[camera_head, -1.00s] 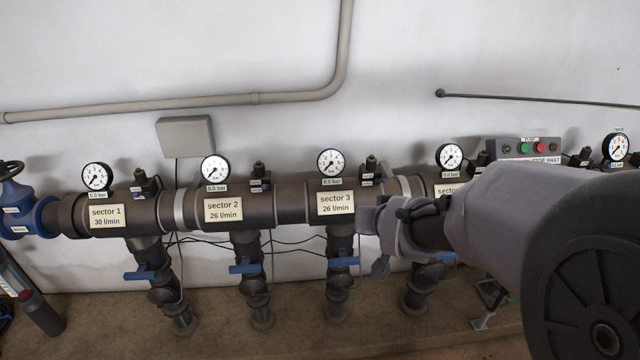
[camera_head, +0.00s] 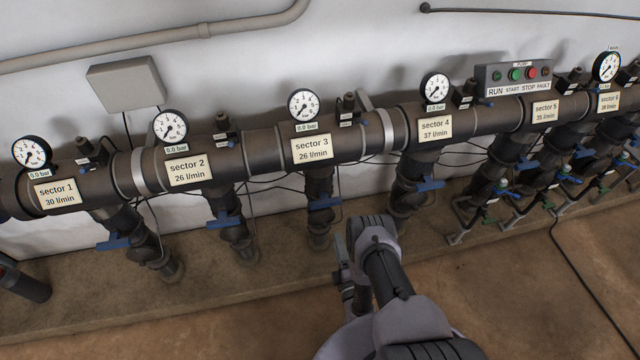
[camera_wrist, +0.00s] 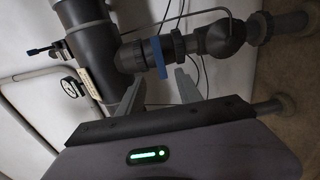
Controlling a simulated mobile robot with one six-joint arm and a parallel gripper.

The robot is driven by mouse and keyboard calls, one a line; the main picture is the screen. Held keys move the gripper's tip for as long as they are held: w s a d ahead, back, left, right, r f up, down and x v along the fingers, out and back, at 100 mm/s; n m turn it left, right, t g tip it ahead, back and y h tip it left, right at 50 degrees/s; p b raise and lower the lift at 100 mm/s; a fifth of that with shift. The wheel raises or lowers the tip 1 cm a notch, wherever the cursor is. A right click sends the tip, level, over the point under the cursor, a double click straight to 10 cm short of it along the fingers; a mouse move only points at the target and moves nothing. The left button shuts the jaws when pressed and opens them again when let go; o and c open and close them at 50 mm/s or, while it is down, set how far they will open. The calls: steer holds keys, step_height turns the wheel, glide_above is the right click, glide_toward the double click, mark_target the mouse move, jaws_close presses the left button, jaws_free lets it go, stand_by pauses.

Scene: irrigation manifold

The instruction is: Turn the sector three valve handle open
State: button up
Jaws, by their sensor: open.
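The sector three valve handle (camera_head: 325,202) is a blue lever on the dark drop pipe below the "sector 3, 26 l/min" label (camera_head: 312,148). It lies crosswise to its pipe. My gripper (camera_head: 342,258) is below and slightly right of this handle in the head view, partly hidden by my own wrist. In the wrist view a blue handle (camera_wrist: 159,57) stands just beyond the open fingers (camera_wrist: 158,88), roughly between their tips; it looks like the sector three one, but its label cannot be read there. The fingers hold nothing, and a small gap to the handle seems to remain.
Neighbouring blue handles are at sector 2 (camera_head: 224,221) and sector 4 (camera_head: 430,184). The sector 3 gauge (camera_head: 303,105) reads about zero. A pump panel (camera_head: 513,77) is on the right. Thin cables hang behind the pipes.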

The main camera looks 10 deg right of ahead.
mark_target(326, 206)
steer(key=w+b, duration=1)
steer(key=w, duration=0.5)
steer(key=shift+w+a, duration=0.1)
steer(key=shift+w, duration=0.7)
jaws_close()
